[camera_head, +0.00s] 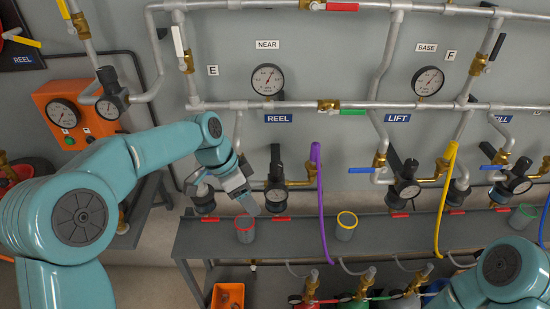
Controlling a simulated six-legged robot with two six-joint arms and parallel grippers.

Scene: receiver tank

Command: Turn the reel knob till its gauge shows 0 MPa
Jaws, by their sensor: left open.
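The REEL label (278,118) is on the grey wall panel. Below it is a regulator with a small gauge (279,172) and a dark round knob (276,196); the gauge reading is too small to tell. My left gripper (250,206) is open and empty, just left of this knob and apart from it, above a grey cup with a red rim (245,235). A second dark regulator (202,197) is left of the gripper, partly hidden by my arm. My right arm shows at the lower right; its gripper is out of view.
A larger NEAR gauge (267,80) is above the REEL label. A grey shelf (300,245) runs below the regulators, with a yellow-rimmed cup (346,226). A purple hose (320,200) hangs right of the knob. An orange gauge box (75,115) is at left.

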